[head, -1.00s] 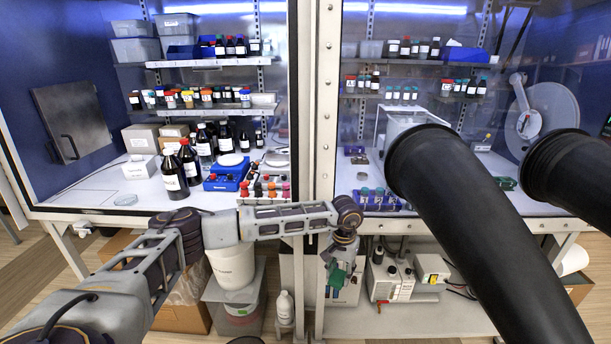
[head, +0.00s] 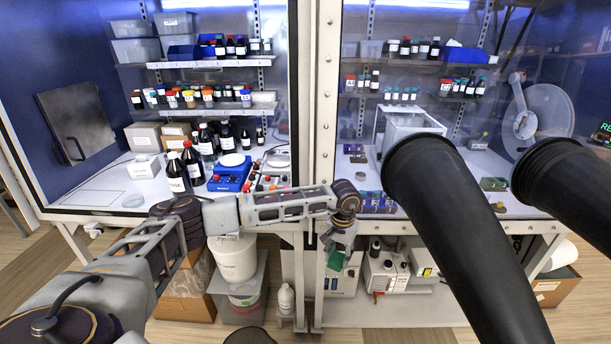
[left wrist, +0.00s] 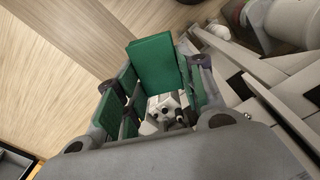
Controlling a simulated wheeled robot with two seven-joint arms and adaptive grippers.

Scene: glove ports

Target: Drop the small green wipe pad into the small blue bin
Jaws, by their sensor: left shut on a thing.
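The small green wipe pad (head: 335,258) is held in my left gripper (head: 338,246), below the cabinet front edge and in front of the lower shelf. The left wrist view shows the pad (left wrist: 152,62) as a flat green slab between the gripper's fingers (left wrist: 150,95). Blue bins stand on the upper left shelf (head: 181,51) and the upper right shelf (head: 464,57), behind the glass. I cannot tell which, if either, is the small blue bin. My right gripper is not in view.
Two black glove sleeves (head: 450,230) jut out at the right. A central post (head: 326,100) parts the cabinets. The lower shelf holds a white bucket (head: 234,258) and a pump unit (head: 387,272). A dark-edged box (left wrist: 14,160) shows at the wrist view's lower left.

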